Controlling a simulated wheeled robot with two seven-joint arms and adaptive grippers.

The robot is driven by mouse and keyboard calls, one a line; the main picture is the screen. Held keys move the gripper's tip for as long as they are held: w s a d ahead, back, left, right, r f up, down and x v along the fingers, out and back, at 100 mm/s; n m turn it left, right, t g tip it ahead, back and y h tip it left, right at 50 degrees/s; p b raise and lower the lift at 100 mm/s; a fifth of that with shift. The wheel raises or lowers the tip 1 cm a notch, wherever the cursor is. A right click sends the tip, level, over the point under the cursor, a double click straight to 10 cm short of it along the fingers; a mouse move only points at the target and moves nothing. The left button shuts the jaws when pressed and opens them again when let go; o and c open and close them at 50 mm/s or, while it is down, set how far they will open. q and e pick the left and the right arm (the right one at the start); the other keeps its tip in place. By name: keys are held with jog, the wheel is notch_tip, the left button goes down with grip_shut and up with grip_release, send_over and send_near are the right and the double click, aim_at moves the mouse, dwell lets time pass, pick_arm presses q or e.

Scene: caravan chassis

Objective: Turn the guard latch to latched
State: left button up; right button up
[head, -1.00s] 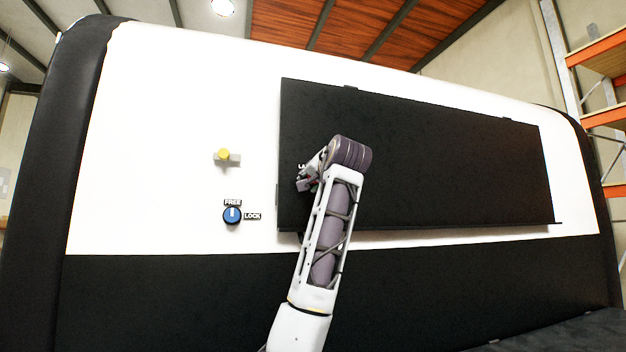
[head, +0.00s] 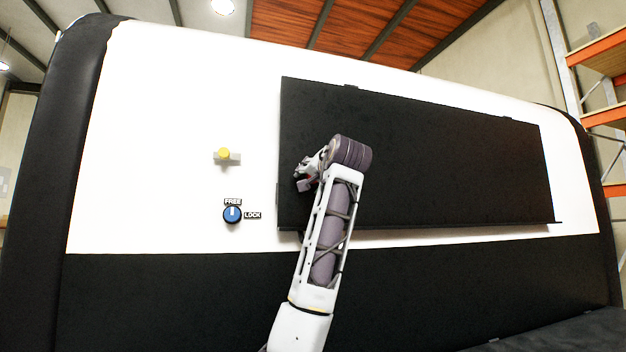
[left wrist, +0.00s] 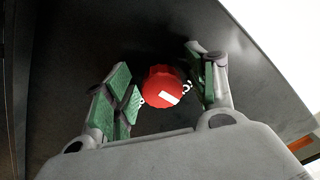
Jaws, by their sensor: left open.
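A red round knob (left wrist: 163,87) with a white pointer mark sits on the black panel (head: 430,150); I take it to be the guard latch. In the head view the left gripper (head: 305,177) is at the panel's left part and hides the knob. My right gripper is not in view.
Left of the panel, on the white wall (head: 150,130), are a yellow knob (head: 224,154) and a blue dial (head: 232,215) labelled FREE and LOCK. A thin ledge runs along the panel's lower edge. Orange shelving (head: 600,118) stands far right.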

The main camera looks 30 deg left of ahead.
pick_arm(q)
jog(key=v, duration=1.2)
dwell(0.7)
